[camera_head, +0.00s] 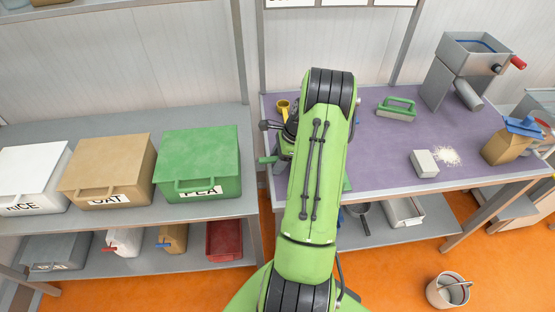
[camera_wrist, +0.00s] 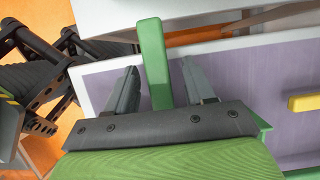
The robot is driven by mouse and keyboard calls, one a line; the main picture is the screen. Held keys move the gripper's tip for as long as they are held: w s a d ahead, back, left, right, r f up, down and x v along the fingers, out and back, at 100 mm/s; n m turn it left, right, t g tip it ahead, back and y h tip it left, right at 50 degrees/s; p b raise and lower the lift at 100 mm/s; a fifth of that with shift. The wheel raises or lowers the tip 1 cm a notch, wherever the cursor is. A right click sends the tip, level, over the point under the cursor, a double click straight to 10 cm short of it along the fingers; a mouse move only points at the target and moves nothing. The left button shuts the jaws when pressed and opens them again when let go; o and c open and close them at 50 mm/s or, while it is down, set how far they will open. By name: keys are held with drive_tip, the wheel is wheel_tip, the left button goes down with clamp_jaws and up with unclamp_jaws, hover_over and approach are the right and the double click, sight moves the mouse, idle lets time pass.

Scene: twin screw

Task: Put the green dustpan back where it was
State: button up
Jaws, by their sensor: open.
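The green dustpan is mostly hidden under my arm in the head view. A green handle end (camera_head: 267,160) sticks out to the left of the arm at the table's left edge, and a green sliver shows on its right. In the wrist view the green handle (camera_wrist: 152,50) stands between the two fingers of my gripper (camera_wrist: 159,70). The fingers are open, with a gap on each side of the handle. A green edge, likely the pan, shows at the right behind the gripper body. My gripper is mostly hidden by the arm in the head view.
The purple-topped table (camera_head: 385,150) holds a green-handled brush (camera_head: 397,108), a yellow cup (camera_head: 283,107), a white block (camera_head: 425,164), spilled white powder (camera_head: 447,157), a paper bag (camera_head: 505,145) and a grinder (camera_head: 452,85). A shelf with lidded bins (camera_head: 198,165) stands left.

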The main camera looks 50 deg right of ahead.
drive_tip(key=p+v, duration=0.3)
drive_tip(key=v, duration=0.9)
drive_tip(key=w+a+r+n+h, duration=0.1)
drive_tip(key=w+a+r+n, duration=0.1)
drive_tip(key=a+r+n, duration=0.65)
drive_tip(key=w+a+r+n+h, duration=0.1)
drive_tip(key=w+a+r+n, duration=0.3)
drive_tip(key=a, duration=0.7)
drive_tip(key=s+a+r+n+t, duration=0.1)
drive_tip(key=s+a+r+n, duration=0.1)
drive_tip(key=s+a+n, duration=0.5)
drive_tip(key=s+a+r+n+t+h, duration=0.1)
drive_tip(key=s+a+r+n, duration=0.1)
drive_tip(key=s+a+n, duration=0.5)
drive_tip(key=shift+s+a+r, duration=0.35)
drive_tip(key=shift+s+a, duration=0.55)
drive_tip(key=shift+a, duration=0.05)
drive_tip(key=shift+n, duration=0.25)
